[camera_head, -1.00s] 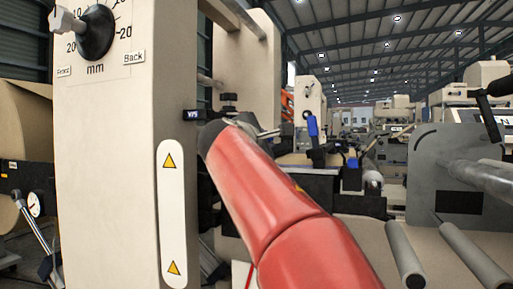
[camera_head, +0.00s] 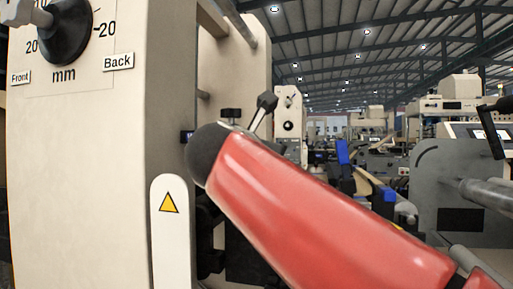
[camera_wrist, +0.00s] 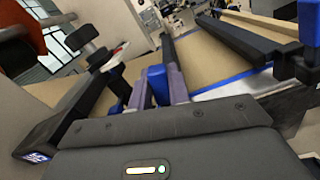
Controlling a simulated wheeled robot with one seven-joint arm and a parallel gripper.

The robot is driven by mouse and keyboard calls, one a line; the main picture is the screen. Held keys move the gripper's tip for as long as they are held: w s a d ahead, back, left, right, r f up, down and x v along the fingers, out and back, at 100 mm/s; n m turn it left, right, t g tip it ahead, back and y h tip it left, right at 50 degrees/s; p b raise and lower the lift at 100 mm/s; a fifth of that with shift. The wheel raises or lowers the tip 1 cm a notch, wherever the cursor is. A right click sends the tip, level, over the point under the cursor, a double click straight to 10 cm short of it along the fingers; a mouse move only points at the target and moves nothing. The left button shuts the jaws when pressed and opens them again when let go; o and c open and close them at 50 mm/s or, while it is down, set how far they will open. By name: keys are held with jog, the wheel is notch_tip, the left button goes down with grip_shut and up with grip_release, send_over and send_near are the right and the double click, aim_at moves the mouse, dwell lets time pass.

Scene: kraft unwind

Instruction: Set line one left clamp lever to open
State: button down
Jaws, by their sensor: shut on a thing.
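My gripper (camera_wrist: 158,84) shows in the wrist view, with its two grey-purple fingers closed around a blue piece (camera_wrist: 157,78). The blue piece looks like a lever handle; I cannot tell from the view whether it is the left clamp lever or how far it is turned. In the head view my gripper is hidden, and my red arm covers the area behind the beige machine column (camera_head: 90,170). A blue upright piece (camera_head: 342,151) shows beyond my arm there; I cannot tell whether it is the held one.
A black bar (camera_wrist: 45,135) with black knobs stands left in the wrist view. A long black bar (camera_wrist: 238,42) lies at the right over brown web. In the head view, a dial (camera_head: 65,35) is on the column close to my arm, and a grey plate (camera_head: 450,185) stands right.

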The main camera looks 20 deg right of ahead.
jog(key=shift+w+a+n, duration=0.15)
jog(key=shift+a+n, duration=0.1)
jog(key=shift+n, duration=0.15)
dwell(0.3)
jog(key=c, duration=1.3)
grip_release()
jog(key=v, duration=0.7)
jog(key=shift+s+a+b, duration=0.25)
jog(key=shift+b, duration=0.05)
